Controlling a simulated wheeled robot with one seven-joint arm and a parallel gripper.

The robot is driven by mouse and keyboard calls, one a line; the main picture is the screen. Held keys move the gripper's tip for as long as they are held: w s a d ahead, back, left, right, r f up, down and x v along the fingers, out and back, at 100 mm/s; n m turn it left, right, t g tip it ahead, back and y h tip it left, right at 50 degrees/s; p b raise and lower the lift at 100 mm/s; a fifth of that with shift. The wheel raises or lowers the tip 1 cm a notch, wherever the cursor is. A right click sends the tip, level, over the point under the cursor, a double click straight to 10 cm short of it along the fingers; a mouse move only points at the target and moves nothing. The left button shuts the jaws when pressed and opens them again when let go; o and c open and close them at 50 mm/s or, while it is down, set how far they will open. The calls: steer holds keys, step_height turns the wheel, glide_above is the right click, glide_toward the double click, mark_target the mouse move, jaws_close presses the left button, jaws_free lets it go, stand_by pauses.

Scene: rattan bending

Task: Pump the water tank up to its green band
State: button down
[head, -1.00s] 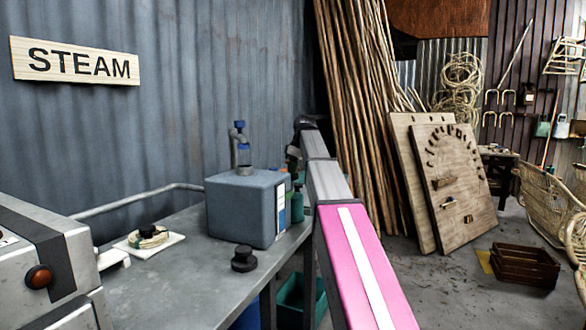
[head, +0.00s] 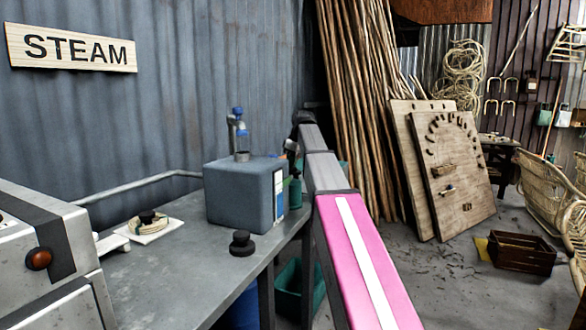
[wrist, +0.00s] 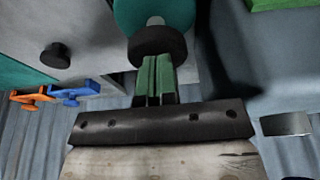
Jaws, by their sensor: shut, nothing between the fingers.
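The water tank (head: 235,200) is a blue-grey box on the grey metal bench, with a white and blue gauge strip (head: 279,192) on its right side. The level and any green band are too small to read. A spout-like fitting with blue parts (head: 239,125) stands at the tank's top. A green bottle-like thing (head: 296,191) is beside the tank's right side. My gripper's tips are hard to make out in the head view. In the wrist view my gripper (wrist: 157,62) is shut and empty, its green fingers close to a black collar (wrist: 157,46) on a teal round body (wrist: 150,12); contact is unclear.
A black knob-like cap (head: 242,243) stands on the bench (head: 170,275) before the tank. A coil on a white pad (head: 150,232) and a grey machine (head: 45,225) are to the left. Orange (wrist: 32,97) and blue (wrist: 75,93) handles show in the wrist view.

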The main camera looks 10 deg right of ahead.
steer(key=v, duration=1.1)
steer(key=shift+r, duration=0.45)
steer(key=shift+w, duration=0.1)
steer(key=r, duration=0.5)
steer(key=shift+w+a+r, duration=0.1)
steer(key=shift+a+r, duration=0.1)
steer(key=shift+a, duration=0.05)
steer(key=shift+f, duration=0.1)
steer(key=x, duration=1.2)
steer(key=shift+d+f, duration=0.15)
steer(key=shift+f, duration=0.75)
